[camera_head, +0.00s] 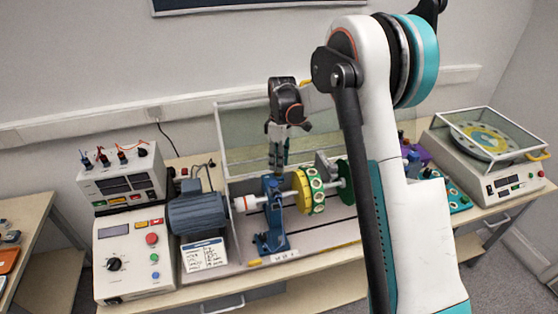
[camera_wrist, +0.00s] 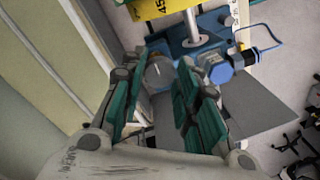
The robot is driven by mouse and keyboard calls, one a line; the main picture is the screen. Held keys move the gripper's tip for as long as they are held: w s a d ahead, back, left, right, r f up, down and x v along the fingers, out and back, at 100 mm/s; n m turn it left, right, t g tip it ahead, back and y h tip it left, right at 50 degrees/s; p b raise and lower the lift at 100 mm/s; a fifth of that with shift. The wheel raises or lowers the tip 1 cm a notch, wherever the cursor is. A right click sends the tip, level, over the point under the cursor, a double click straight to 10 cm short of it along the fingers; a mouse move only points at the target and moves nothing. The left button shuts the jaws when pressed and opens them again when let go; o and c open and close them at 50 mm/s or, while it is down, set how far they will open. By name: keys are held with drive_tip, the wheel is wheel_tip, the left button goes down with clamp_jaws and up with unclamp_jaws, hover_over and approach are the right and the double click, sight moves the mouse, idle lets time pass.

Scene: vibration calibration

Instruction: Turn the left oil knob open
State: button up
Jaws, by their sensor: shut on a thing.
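The left oil knob (camera_wrist: 158,72) is a small round grey-white cap between my fingertips in the wrist view. It sits at the blue bearing stand (camera_head: 272,220), which also shows in the wrist view (camera_wrist: 190,35). My gripper (camera_head: 277,168) points down over the top of this stand in the head view. Its green-padded fingers (camera_wrist: 160,80) are closed around the knob. In the head view the fingertips hide the knob, so its turn angle cannot be told.
A steel shaft runs from the blue-grey motor (camera_head: 198,212) through the stand to a yellow disc (camera_head: 302,190) and a green disc (camera_head: 345,181). A clear guard panel (camera_head: 245,140) stands behind. A control box (camera_head: 135,255) is at left.

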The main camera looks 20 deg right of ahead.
drive_tip(key=shift+m, duration=0.3)
drive_tip(key=m+b, duration=0.1)
drive_tip(key=m, duration=0.2)
drive_tip(key=shift+m, duration=0.4)
drive_tip(key=m+b, duration=0.1)
drive_tip(key=m, duration=0.3)
drive_tip(key=shift+s+m+t+y, duration=0.15)
drive_tip(key=shift+m+t+y, duration=0.15)
drive_tip(key=shift+t, duration=0.1)
drive_tip(key=m+b, duration=0.1)
drive_tip(key=m, duration=0.3)
drive_tip(key=shift+s+a+m+t, duration=0.1)
drive_tip(key=shift+m+t, duration=0.3)
drive_tip(key=shift+m, duration=2)
drive_tip(key=o, duration=1.1)
